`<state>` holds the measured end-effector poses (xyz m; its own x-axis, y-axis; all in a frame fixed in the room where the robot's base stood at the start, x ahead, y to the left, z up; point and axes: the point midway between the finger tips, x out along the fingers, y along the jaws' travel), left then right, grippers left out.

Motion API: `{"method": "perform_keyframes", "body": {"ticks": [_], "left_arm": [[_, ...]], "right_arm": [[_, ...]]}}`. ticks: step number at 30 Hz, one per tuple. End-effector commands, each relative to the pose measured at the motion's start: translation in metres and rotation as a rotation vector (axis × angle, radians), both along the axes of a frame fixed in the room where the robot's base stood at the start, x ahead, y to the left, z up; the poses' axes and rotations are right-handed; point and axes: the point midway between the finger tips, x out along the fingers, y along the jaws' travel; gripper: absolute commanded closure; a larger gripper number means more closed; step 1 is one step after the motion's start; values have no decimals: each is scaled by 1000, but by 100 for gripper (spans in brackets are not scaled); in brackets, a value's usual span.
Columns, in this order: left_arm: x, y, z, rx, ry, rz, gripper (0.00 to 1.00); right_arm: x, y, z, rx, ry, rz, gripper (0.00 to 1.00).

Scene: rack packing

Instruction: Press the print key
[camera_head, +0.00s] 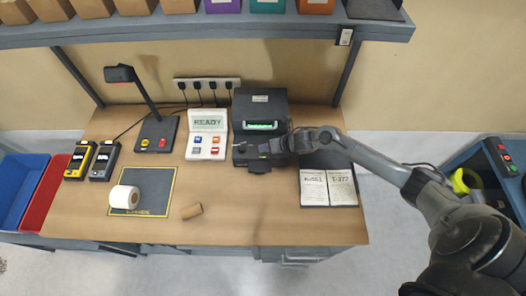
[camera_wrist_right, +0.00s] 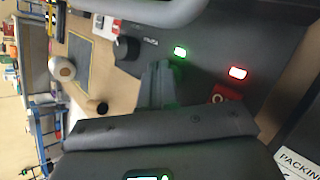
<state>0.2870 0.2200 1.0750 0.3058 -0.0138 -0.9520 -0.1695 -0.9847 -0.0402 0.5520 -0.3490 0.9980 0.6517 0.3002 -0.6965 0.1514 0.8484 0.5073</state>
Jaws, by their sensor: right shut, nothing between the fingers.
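A white console (camera_head: 207,134) with a tilted screen reading READY stands on the wooden desk, left of a black printer (camera_head: 260,110). It has several small coloured keys, blue, orange and red; their labels are too small to read. My right gripper (camera_head: 240,148) is shut and empty at the printer's lower front, just right of the console keys, pointing left. In the right wrist view its narrow fingers (camera_wrist_right: 158,85) are together before a dark surface with a green light (camera_wrist_right: 180,52), a red light (camera_wrist_right: 237,72) and a red part (camera_wrist_right: 225,93). Whether they touch it I cannot tell. My left gripper is not in view.
A white roll (camera_head: 124,197) lies on a dark yellow-edged mat (camera_head: 157,188), a brown cardboard core (camera_head: 191,211) beside it. A lamp-like scanner stand (camera_head: 155,131), two handheld devices (camera_head: 104,160) and printed sheets (camera_head: 328,187) flank the console and printer. A shelf (camera_head: 200,32) overhangs the back.

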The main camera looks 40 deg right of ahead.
Motion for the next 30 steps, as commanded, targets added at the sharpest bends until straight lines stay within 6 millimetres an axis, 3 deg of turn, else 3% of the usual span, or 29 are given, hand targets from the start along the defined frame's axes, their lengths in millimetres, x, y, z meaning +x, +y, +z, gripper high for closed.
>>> {"method": "perform_keyframes", "body": {"ticks": [16,30], "left_arm": [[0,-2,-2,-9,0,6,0],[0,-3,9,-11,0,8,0]], "right_arm": [[0,0,-2,-1,1,0,100],[0,0,13,1,0,-1,100]]}}
